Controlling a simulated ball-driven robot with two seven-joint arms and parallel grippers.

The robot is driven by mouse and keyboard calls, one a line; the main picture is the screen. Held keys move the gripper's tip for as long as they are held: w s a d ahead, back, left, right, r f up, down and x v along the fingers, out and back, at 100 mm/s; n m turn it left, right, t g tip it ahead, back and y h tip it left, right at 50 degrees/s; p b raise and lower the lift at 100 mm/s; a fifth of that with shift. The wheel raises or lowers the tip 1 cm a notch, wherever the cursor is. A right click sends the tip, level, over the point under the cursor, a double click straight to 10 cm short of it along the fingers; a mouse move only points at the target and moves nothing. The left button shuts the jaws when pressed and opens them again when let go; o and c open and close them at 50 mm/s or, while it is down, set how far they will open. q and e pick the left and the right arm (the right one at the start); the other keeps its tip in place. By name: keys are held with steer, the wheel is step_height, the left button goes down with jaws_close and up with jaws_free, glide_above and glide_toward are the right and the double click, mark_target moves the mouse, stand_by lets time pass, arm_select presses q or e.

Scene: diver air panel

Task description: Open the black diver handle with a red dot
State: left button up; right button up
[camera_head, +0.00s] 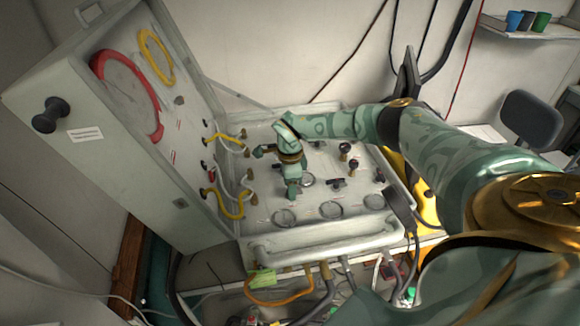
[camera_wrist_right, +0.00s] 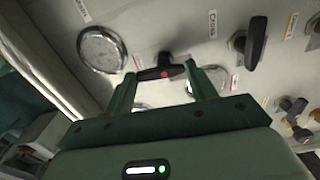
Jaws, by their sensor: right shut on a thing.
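The black diver handle with a red dot (camera_wrist_right: 150,74) shows in the right wrist view, set crosswise on the grey panel (camera_wrist_right: 150,30). My right gripper (camera_wrist_right: 163,78) has one finger at each end of this handle and is shut on it. In the head view my right gripper (camera_head: 292,190) reaches down onto the flat panel (camera_head: 350,210), and it hides the handle there. My left gripper is not in view.
Another black handle (camera_wrist_right: 255,42) stands on the panel to the right in the wrist view. A round gauge (camera_wrist_right: 102,47) is at left. In the head view, yellow hoses (camera_head: 230,205) and the raised lid (camera_head: 110,150) bound the panel's left side.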

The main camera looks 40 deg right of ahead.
steer(key=o, duration=1)
step_height(320, 180, up, 16)
steer(key=shift+r+p, duration=0.25)
steer(key=shift+p, duration=0.05)
